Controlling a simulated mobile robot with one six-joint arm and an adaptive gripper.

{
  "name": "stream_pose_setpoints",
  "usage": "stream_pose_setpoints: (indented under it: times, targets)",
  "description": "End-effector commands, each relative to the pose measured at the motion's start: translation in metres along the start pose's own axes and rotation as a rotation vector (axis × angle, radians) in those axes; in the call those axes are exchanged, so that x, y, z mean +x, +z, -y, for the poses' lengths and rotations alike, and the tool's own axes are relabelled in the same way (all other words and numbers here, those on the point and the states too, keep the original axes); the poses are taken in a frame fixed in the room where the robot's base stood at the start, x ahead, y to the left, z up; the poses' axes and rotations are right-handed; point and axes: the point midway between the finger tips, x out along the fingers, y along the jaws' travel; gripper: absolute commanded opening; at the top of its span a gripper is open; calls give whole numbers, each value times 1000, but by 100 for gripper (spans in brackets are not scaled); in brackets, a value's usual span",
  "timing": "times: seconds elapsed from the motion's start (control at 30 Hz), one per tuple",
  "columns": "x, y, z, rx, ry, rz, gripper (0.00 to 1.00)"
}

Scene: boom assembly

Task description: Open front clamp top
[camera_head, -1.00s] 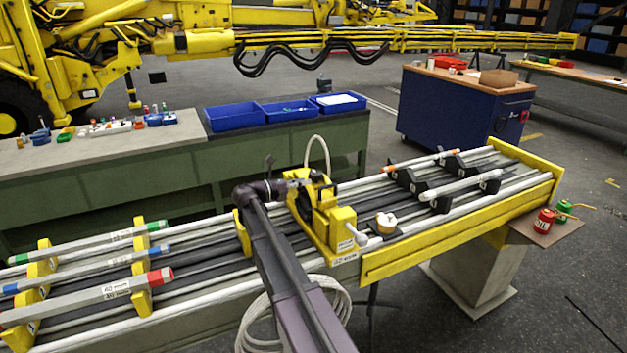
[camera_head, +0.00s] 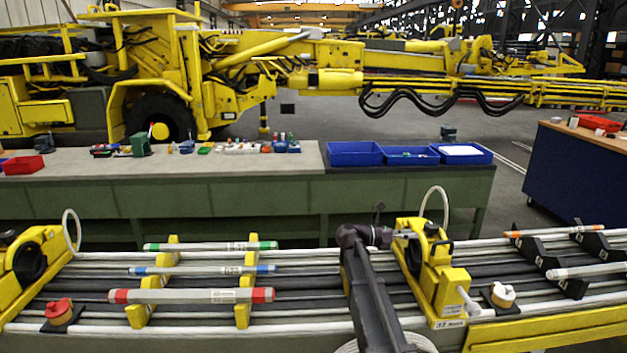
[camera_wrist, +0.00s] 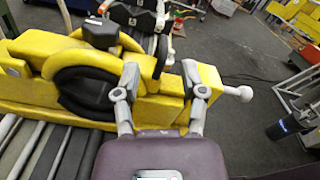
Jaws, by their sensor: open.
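A yellow clamp (camera_head: 440,284) with a black round opening, a dark knob on top and a white-tipped handle stands on the rod rack, right of centre in the head view. It fills much of the wrist view (camera_wrist: 35,62), with its black ring and white ball handle (camera_wrist: 236,92). My gripper (camera_wrist: 161,72) is open, its two grey fingers spread over the clamp's near side by the handle end; I cannot tell whether they touch it. In the head view my gripper (camera_head: 400,236) is at the clamp's upper left. A second yellow clamp (camera_head: 38,262) stands at the left edge.
Rods with green, blue and red (camera_head: 190,296) ends lie on yellow supports between the clamps. Behind is a green workbench (camera_head: 240,205) with blue bins (camera_head: 355,154).

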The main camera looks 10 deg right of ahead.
Motion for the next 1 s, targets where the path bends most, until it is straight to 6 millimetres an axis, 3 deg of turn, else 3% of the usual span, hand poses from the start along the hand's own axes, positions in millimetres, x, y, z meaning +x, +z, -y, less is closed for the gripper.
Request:
stream_pose_setpoints:
  times: [0.17, 0.47, 0.77, 1.0]
  targets:
    - [-2, -19, 11, 93, 25, -75, 54]
    - [-20, -87, 42, 446, 53, -376, 54]
    - [-57, -158, 79, 830, -57, -743, 54]
    - [-98, -206, 113, 1095, -260, -1025, 54]
